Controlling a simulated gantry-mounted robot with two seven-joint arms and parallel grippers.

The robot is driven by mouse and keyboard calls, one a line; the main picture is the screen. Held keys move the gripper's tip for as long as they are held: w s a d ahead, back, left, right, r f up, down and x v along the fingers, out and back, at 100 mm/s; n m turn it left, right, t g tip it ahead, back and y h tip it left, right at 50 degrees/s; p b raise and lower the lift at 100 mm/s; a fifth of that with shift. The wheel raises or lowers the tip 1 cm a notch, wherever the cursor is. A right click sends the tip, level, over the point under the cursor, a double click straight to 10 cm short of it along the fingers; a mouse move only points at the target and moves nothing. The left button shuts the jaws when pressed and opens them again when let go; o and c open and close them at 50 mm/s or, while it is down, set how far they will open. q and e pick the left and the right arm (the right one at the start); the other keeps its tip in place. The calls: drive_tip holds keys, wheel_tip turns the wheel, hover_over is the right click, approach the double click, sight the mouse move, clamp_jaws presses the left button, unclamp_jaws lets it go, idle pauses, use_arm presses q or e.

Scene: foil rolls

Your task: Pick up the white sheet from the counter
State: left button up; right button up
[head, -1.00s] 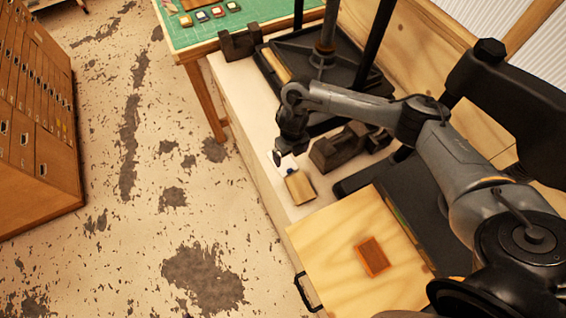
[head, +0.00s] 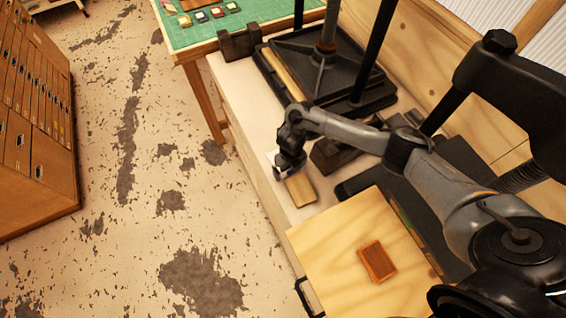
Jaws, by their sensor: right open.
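The white sheet (head: 271,156) lies on the pale counter (head: 245,110) near its left edge. Only a small white part of it shows beside my right gripper; the rest is hidden. My right gripper (head: 286,174) points down over the sheet, just behind a tan block (head: 301,190). Its jaws are open, though the fingertips are small and dark here. I cannot tell whether they touch the sheet. My left gripper is not in view.
A dark metal block (head: 338,152) stands right of the gripper. A black press (head: 335,70) stands behind. A wooden board (head: 330,240) with an orange-brown block (head: 376,262) is in front. A green-topped table (head: 200,38) is at the back.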

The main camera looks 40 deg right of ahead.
drive_tip(key=shift+c, duration=0.3)
drive_tip(key=c, duration=0.9)
drive_tip(key=shift+r, duration=0.1)
